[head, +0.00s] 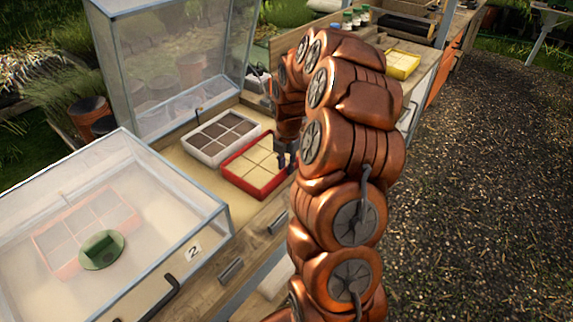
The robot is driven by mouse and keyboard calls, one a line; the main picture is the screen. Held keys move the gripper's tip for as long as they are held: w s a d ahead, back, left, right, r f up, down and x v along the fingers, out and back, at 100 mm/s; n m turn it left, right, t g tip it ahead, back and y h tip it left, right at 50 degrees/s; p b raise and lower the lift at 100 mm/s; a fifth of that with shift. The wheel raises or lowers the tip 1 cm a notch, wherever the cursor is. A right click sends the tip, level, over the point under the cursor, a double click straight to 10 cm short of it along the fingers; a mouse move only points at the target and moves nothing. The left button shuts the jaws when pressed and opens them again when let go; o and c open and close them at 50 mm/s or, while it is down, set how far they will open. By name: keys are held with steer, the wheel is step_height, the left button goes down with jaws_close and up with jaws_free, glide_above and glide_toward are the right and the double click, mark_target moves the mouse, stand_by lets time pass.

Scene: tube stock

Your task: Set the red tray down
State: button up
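The red tray (229,178) has cream-coloured compartments and looks level, beside the white tray near the front edge of the wooden bench. My gripper (284,158) is at the red tray's right rim, with dark fingers on both sides of the rim, and looks shut on it. My copper-coloured arm hides part of the gripper and the area to its right. I cannot tell whether the tray's underside touches the bench.
A white tray (215,158) with dark compartments sits just behind-left of the red tray. A closed clear case (190,195) marked 2 covers another tray at left. A raised clear lid (180,65) stands behind. A yellow tray (402,66) lies farther along the bench.

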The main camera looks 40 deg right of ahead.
steer(key=shift+o, duration=0.4)
steer(key=shift+r, duration=0.2)
step_height(320, 180, up, 12)
steer(key=b, duration=0.3)
steer(key=s+a+r+m, duration=0.2)
steer(key=s+a+m, duration=0.15)
steer(key=a, duration=0.65)
steer(key=s+a+f+m, duration=0.1)
steer(key=s+a+m, duration=0.4)
steer(key=s, duration=0.4)
steer(key=s+a+f+m+g, duration=0.1)
steer(key=s+a+m, duration=0.4)
steer(key=s, duration=0.4)
steer(key=s+a+f+m+g, duration=0.1)
steer(key=s+a+f+m, duration=0.1)
steer(key=s+a+m, duration=0.3)
steer(key=s+m, duration=0.2)
steer(key=s, duration=0.2)
steer(key=shift+a, duration=0.4)
